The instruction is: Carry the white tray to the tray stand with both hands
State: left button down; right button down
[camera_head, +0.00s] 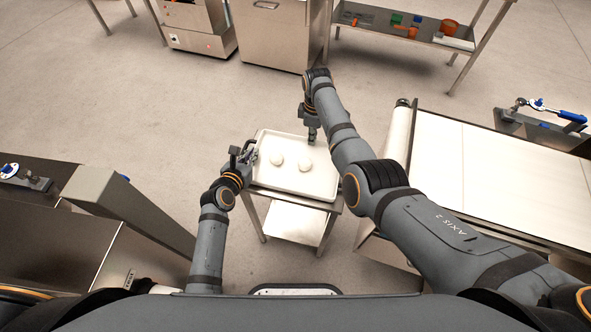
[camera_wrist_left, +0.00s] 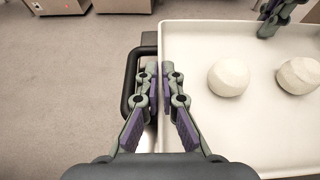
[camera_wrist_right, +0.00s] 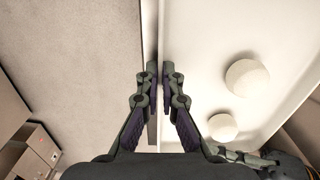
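The white tray (camera_head: 297,184) holds two pale dough balls (camera_head: 276,158) (camera_head: 305,164). It is at the top of a small steel stand (camera_head: 262,194) with a lower shelf; I cannot tell whether it rests there or hovers. My left gripper (camera_head: 243,155) is at the tray's left edge; in the left wrist view its fingers (camera_wrist_left: 160,72) are close together with the tray rim between them. My right gripper (camera_head: 311,137) is at the far edge; in the right wrist view its fingers (camera_wrist_right: 160,75) pinch the tray wall. The tray fills the right side of both wrist views.
A conveyor with a white belt (camera_head: 480,178) stands to the right. A steel machine (camera_head: 140,210) is close on the left. Machines (camera_head: 270,35) and a table with colored items (camera_head: 400,33) line the back. Open floor lies behind and left of the tray.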

pick_arm(q)
jog(key=c, duration=1.5)
grip_release()
jog(key=shift+f, duration=0.15)
pick_arm(e)
jog(key=c, duration=1.5)
grip_release()
jog(key=shift+f, duration=0.15)
pick_arm(q)
jog(key=v, duration=1.2)
pick_arm(e)
notch_tip(320, 180, up, 12)
pick_arm(q)
jog(key=shift+s, duration=0.1)
